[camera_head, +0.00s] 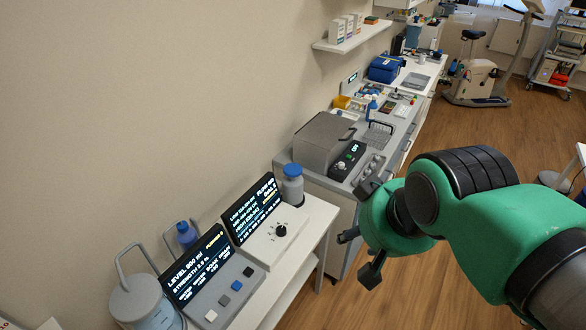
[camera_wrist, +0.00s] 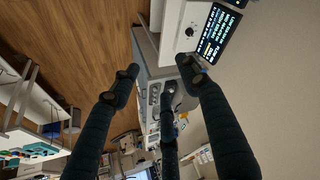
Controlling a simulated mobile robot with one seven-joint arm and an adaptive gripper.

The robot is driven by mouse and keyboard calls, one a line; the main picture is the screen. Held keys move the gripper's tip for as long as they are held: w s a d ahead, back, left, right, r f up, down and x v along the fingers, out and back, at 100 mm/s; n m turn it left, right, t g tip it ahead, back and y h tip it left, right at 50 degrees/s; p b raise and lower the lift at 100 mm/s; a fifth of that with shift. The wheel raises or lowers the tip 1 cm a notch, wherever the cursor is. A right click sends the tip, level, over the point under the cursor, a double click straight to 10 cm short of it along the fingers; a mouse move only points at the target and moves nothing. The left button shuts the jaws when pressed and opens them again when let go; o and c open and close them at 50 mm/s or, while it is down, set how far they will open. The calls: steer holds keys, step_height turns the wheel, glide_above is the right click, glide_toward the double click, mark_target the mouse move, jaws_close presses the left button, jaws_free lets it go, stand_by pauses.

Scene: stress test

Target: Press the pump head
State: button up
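No pump head can be made out for certain. A grey bottle with a blue cap (camera_head: 292,185) stands at the back of the white console's table. A second blue-capped bottle (camera_head: 187,234) stands behind the left display, partly hidden. A small blue bottle (camera_head: 371,111) stands farther off on the counter; its top is too small to read. My gripper (camera_head: 361,253) is in the air right of the white table, apart from all bottles. In the wrist view my gripper (camera_wrist: 160,78) has its dark fingers spread with nothing between them.
A white console with a black knob and lit display (camera_head: 258,209) and a grey button console (camera_head: 224,298) stand on the white table. A grey lidded machine (camera_head: 322,143) sits on the counter beyond. A wall shelf (camera_head: 352,38) holds boxes.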

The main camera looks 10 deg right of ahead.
steer(key=shift+w+r, duration=0.1)
steer(key=shift+w, duration=0.05)
steer(key=c, duration=0.8)
steer(key=shift+w+r, duration=0.4)
steer(key=shift+w, duration=0.05)
jaws_close()
steer(key=w+r+n+g+p, duration=0.1)
steer(key=w+r+n+p, duration=0.15)
steer(key=w, duration=0.75)
steer(key=w+r+n+g+p, duration=0.1)
steer(key=w+p, duration=0.2)
steer(key=w, duration=0.8)
steer(key=w+r+n+g+p, duration=0.1)
steer(key=w+r+p, duration=0.15)
steer(key=w, duration=0.75)
steer(key=w+d+f+n+g+y+p, duration=0.1)
steer(key=w+f+n+p, duration=0.3)
steer(key=w+f, duration=1.7)
steer(key=w+g+p, duration=0.1)
steer(key=w+p, duration=0.3)
steer(key=shift+d+p, duration=0.25)
steer(key=shift+p, duration=0.1)
steer(key=shift+s+n, duration=0.1)
steer(key=shift+n, duration=0.15)
